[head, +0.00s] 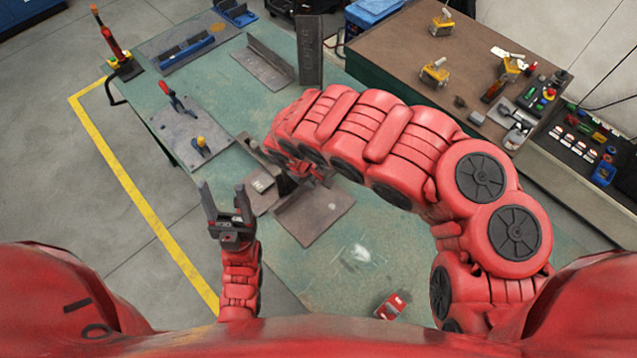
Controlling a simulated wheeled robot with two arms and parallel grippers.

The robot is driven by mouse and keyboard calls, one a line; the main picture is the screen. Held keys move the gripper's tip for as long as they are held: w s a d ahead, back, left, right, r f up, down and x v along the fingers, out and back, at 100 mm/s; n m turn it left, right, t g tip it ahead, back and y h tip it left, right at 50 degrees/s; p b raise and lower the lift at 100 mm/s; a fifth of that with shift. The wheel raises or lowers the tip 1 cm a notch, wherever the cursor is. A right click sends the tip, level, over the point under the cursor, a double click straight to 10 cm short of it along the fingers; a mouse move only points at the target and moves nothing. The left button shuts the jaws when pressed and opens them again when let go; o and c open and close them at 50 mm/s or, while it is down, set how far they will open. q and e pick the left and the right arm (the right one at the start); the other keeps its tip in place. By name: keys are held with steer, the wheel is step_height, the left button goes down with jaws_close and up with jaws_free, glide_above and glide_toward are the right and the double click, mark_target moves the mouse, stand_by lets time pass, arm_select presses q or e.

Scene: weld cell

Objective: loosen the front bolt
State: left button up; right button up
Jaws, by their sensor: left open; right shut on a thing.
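My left gripper (226,210) points up the picture, open and empty, over the left edge of the green table (335,278). My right arm reaches in from the right and bends down to the middle of the table. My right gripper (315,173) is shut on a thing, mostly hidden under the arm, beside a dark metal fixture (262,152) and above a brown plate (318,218). I cannot make out the front bolt or what is held.
A grey plate (188,128) with a red-handled clamp (174,100) lies at the left. An angle piece (262,65) and an upright dark plate (309,50) stand farther back. A brown bench (400,45) with tools is at the right. The table's front is mostly clear.

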steer(key=shift+f+t+h+b, duration=0.15)
steer(key=shift+t+h+b, duration=0.55)
steer(key=shift+b, duration=0.95)
steer(key=shift+t+h+b, duration=0.3)
steer(key=shift+b, duration=0.1)
steer(key=o, duration=0.6)
steer(key=shift+o, duration=0.2)
